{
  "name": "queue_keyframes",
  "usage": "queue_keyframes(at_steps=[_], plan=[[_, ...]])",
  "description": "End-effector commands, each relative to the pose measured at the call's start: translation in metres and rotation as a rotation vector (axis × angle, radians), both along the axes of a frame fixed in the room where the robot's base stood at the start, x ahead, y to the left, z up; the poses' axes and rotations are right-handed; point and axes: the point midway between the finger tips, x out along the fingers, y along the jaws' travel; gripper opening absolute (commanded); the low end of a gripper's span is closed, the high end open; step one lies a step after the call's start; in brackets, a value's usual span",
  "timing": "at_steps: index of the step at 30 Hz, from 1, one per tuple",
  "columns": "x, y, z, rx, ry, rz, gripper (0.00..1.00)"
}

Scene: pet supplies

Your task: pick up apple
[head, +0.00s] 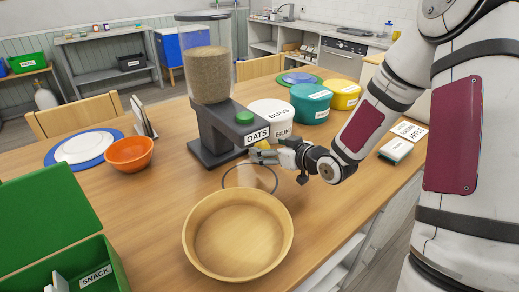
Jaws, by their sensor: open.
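My gripper (262,154) is over the table beside the oats dispenser, pointing left, and it is open. A small yellow-orange thing (263,144) shows right behind its fingers. It may be the apple, but it is too small and too hidden for me to tell, or to tell whether the fingers touch it. No other apple is clear in view. A card (409,131) at the right edge of the table seems to carry the word apple.
The oats dispenser (217,140) stands left of my gripper, with a wooden bowl (190,238) in front. White, teal (310,104) and yellow (345,93) tubs stand behind. An orange bowl (129,154), plates and a green snack box (110,268) are left.

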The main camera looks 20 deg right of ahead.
Motion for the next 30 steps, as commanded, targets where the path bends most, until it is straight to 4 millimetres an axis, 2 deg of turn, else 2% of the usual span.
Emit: queue_keyframes(at_steps=[10,19,20,24,27,30], plan=[[0.038,0.020,-0.012,0.001,-0.001,0.002,0.78],[0.043,0.021,-0.014,0.000,-0.001,0.000,0.78],[0.043,0.021,-0.014,0.000,-0.001,0.000,0.74],[0.042,0.021,-0.014,0.000,-0.001,0.000,0.42],[0.042,0.021,-0.014,0.000,0.000,0.000,0.22],[0.043,0.021,-0.013,0.000,-0.001,0.000,0.22]])
